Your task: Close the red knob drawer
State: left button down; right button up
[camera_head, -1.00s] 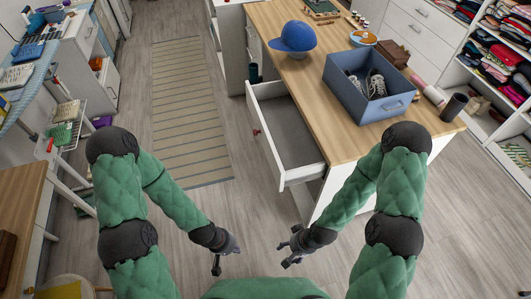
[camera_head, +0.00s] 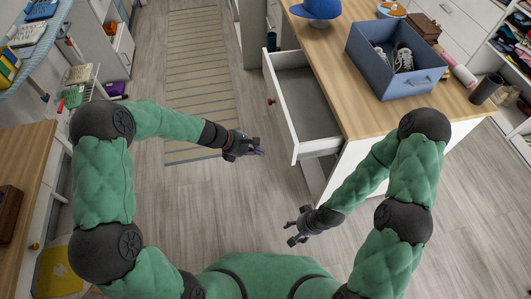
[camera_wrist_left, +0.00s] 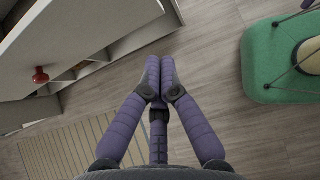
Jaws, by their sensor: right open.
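The white drawer (camera_head: 305,100) with a red knob (camera_head: 271,101) stands pulled out from the wood-topped counter, and its grey inside shows. The red knob also shows at the left of the left wrist view (camera_wrist_left: 40,75), on the white drawer front (camera_wrist_left: 75,45). My left gripper (camera_head: 262,152) is in the air to the left of the drawer front, below the knob in the picture and apart from it. Its purple fingers meet at the tips in the left wrist view (camera_wrist_left: 160,80), with nothing between them. My right gripper (camera_head: 291,232) is open and empty, below the drawer's near corner.
A blue bin (camera_head: 385,75) with shoes and a blue cap (camera_head: 316,8) are on the counter (camera_head: 350,110). A striped rug (camera_head: 200,85) lies on the floor left of the drawer. A wooden table (camera_head: 30,180) is at the left. The floor before the drawer is clear.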

aim_at(336, 145)
pick_arm(q)
jog(key=b+x, duration=0.1)
jog(key=x, duration=0.2)
jog(key=d+r+b+x, duration=0.1)
jog(key=x, duration=0.3)
jog(key=r+b+x, duration=0.1)
jog(key=b+x, duration=0.1)
jog(key=x, duration=0.2)
jog(key=shift+w+d+f, duration=0.15)
jog(key=shift+w+d, duration=0.05)
jog(key=shift+d, duration=0.3)
jog(key=shift+d, duration=0.1)
jog(key=w+d+p, duration=0.1)
jog(key=d+p, duration=0.1)
jog(key=d, duration=0.4)
jog(key=w+d+p, duration=0.2)
jog(key=d, duration=0.5)
jog(key=w+d+p, duration=0.2)
jog(key=d, duration=0.5)
jog(key=shift+w+d, duration=0.15)
jog(key=shift+w, duration=0.1)
